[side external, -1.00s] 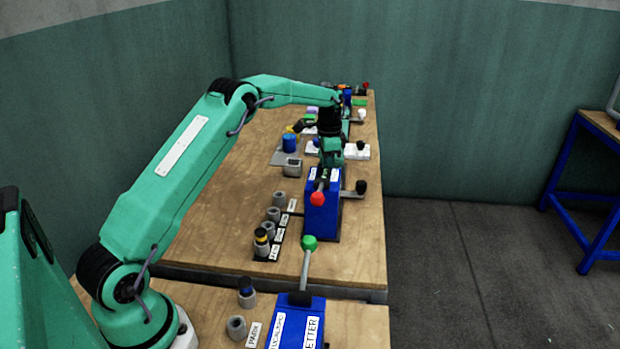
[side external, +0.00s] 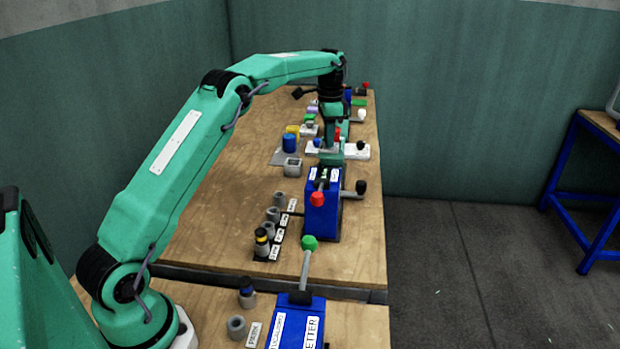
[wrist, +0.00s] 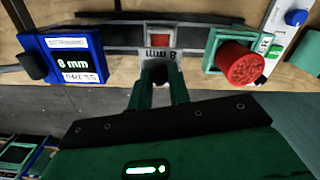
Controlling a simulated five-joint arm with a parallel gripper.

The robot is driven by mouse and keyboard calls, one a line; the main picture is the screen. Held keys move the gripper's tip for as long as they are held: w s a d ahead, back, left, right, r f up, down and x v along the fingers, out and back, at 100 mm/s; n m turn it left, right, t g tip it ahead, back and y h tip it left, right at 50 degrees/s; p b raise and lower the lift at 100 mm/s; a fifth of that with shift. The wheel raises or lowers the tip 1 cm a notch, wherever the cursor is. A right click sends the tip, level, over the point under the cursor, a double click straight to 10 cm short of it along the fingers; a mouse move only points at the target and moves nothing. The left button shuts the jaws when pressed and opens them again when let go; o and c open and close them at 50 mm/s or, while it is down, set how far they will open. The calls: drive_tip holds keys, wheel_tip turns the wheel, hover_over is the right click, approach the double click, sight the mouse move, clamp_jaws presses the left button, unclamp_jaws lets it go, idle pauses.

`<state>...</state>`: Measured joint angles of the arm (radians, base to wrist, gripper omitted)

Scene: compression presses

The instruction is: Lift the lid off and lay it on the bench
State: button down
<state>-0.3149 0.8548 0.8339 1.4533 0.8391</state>
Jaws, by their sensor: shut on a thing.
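My gripper (wrist: 157,90) points down in the wrist view, its two green fingers closed on a dark grey piece (wrist: 154,70). I take this piece to be part of the lid, but most of its shape is hidden by the fingers. Behind it lies a grey bar with a red square (wrist: 160,40) and an upside-down "8 mm" label (wrist: 160,54). In the side view my gripper (side external: 334,148) is over the far part of the bench, and its fingertips are too small to make out.
A blue block labelled "8 mm" (wrist: 76,58) and a red knob (wrist: 240,63) flank the bar. A blue press with a red knob (side external: 320,212) stands nearer on the bench (side external: 225,225). Cups stand left of it. Bare wood lies further left.

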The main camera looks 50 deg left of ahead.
drive_tip(key=shift+r, duration=0.25)
idle(0.4)
drive_tip(key=s+a+f, duration=0.6)
drive_tip(key=s+a, duration=0.1)
drive_tip(key=a, duration=0.4)
hover_over(288, 189)
drive_tip(key=shift+f, duration=2.55)
drive_tip(key=shift+f, duration=0.1)
drive_tip(key=shift+f, duration=2.4)
drive_tip(key=shift+f, duration=0.15)
